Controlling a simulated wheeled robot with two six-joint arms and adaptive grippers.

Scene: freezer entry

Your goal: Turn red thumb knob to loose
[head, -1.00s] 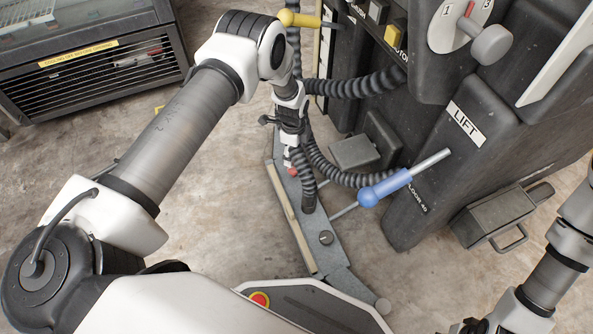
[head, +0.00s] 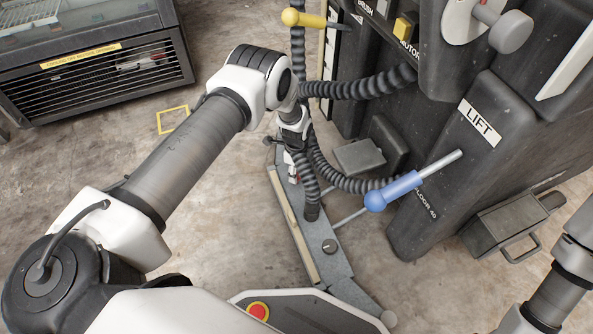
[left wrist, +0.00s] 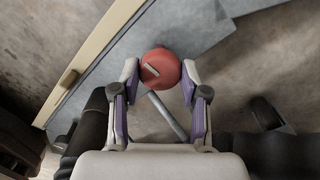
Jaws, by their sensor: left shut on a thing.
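The red thumb knob (left wrist: 160,68) is round with a pale raised bar or mark on its top, in the upper middle of the left wrist view. My left gripper (left wrist: 161,76) has one finger on each side of it and is shut on it. In the head view the left wrist points down over the grey squeegee bar (head: 319,247) on the floor, and the knob is hidden or too small to make out. My right arm shows at the lower right of the head view, but its gripper is out of frame.
The dark floor machine with its LIFT label (head: 480,122) stands at the right. A blue-gripped lever (head: 400,187) and ribbed black hoses (head: 365,84) lie close right of my left wrist. A yellow-gripped lever (head: 312,20) is behind. Bare floor (head: 210,190) lies left.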

